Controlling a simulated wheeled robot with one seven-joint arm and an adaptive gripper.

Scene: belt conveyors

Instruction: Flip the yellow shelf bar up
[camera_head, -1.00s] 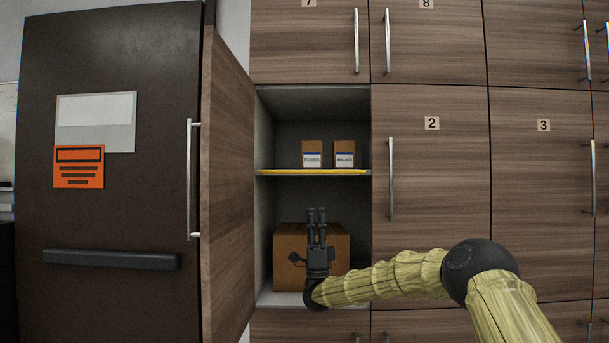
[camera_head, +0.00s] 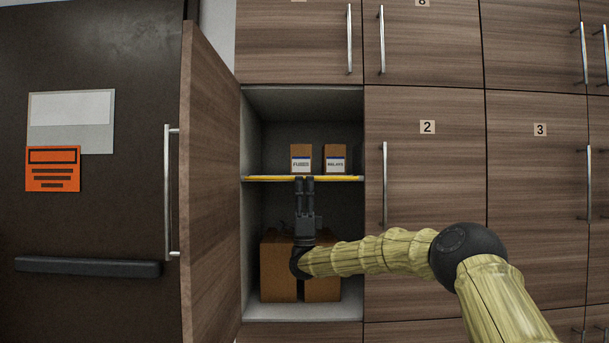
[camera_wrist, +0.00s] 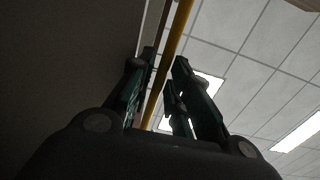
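The yellow shelf bar (camera_head: 270,178) runs level along the front edge of the shelf inside the open cabinet. My gripper (camera_head: 304,180) points upward in front of the cabinet opening, its fingertips overlapping the bar in the head view. In the wrist view the yellow bar (camera_wrist: 174,50) passes through the gap between the fingers of my gripper (camera_wrist: 165,62). The fingers are apart, with no clear contact on the bar. Exact depth between fingertips and bar is hard to tell.
Two small boxes, labelled fuses (camera_head: 301,153) and relays (camera_head: 335,155), stand on the shelf behind the bar. A large cardboard box (camera_head: 278,275) sits below, partly hidden by my arm. The opened cabinet door (camera_head: 212,180) stands at the left; closed door 2 (camera_head: 425,200) is at the right.

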